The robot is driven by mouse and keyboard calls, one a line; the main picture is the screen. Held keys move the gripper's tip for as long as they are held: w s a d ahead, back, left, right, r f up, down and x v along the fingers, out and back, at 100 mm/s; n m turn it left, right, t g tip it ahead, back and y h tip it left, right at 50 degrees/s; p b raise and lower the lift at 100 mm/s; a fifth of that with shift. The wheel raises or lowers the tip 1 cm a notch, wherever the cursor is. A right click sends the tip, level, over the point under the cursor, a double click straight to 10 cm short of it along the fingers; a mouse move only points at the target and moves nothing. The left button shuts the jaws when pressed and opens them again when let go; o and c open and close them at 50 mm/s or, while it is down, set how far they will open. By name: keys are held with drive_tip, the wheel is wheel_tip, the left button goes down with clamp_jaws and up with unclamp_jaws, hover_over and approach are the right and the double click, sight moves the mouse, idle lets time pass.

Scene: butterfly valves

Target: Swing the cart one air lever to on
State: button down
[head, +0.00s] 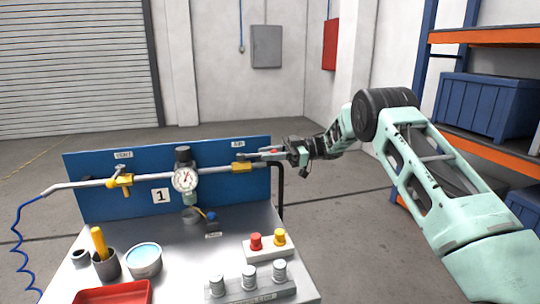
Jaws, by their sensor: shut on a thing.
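The cart (255,230) stands in front of me with a blue back panel (95,205) marked 1. A pipe runs along the panel, and a yellow valve (242,168) sits on its right part, under a small white label (238,143) that seems to read AIR. My gripper (262,155) reaches in from the right at this valve and is shut on its lever. The fingers cover most of the lever, so its exact angle is hard to tell.
Left on the pipe is another yellow valve (122,181); a gauge (185,180) sits mid-pipe. The cart top holds cups, a red tray (112,293), a red-and-yellow button block (268,248) and a grey block with several knobs (249,287). An orange-and-blue shelf (480,37) stands right.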

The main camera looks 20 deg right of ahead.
drive_tip(key=shift+r, duration=0.1)
drive_tip(key=c, duration=1.5)
unclamp_jaws()
drive_tip(key=shift+w, duration=0.1)
drive_tip(key=s+d+b, duration=0.2)
drive_tip(key=d, duration=1.5)
drive_tip(key=shift+s+b, duration=0.2)
drive_tip(key=shift+b, duration=0.2)
drive_tip(key=shift+d, duration=0.1)
